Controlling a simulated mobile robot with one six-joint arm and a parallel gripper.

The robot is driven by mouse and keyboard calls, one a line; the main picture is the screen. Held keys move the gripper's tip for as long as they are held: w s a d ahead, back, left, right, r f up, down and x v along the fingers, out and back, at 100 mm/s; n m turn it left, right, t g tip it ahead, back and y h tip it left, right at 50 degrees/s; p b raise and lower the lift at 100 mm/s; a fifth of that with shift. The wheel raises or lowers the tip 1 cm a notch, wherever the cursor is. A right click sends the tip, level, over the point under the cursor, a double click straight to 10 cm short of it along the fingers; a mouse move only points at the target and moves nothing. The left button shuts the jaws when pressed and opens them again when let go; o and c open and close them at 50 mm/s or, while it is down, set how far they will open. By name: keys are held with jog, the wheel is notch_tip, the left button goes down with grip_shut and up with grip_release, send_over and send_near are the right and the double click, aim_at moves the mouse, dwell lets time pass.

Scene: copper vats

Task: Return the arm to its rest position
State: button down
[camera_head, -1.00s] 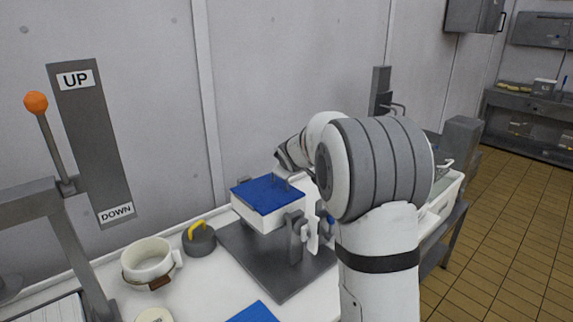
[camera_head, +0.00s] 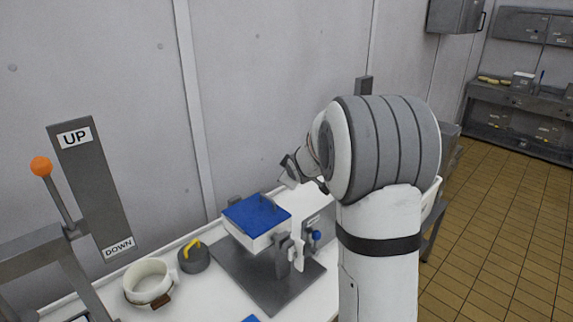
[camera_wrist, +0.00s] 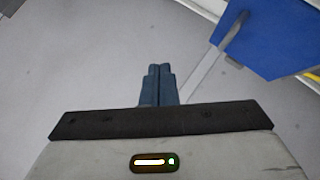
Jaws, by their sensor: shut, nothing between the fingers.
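My arm rises at the right of centre in the head view, bent at a large grey-banded joint. Its wrist end reaches left, up beside the blue-topped white box (camera_head: 252,226). The fingers cannot be made out clearly there. In the wrist view my gripper (camera_wrist: 158,72) has its two blue-grey fingers pressed together with nothing between them. The blue lid (camera_wrist: 275,38) with its handle shows at upper right, apart from the fingers.
The box stands on a dark plate (camera_head: 284,296) on the white table, with a blue-knobbed clamp (camera_head: 316,237) beside it. A white cup (camera_head: 149,284), a grey weight with yellow handle (camera_head: 194,257) and an orange-knobbed lever (camera_head: 41,166) are left. Open floor (camera_head: 500,215) lies right.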

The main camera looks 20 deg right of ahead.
jog(key=shift+s+d+r, duration=0.25)
jog(key=shift+s+r, duration=0.15)
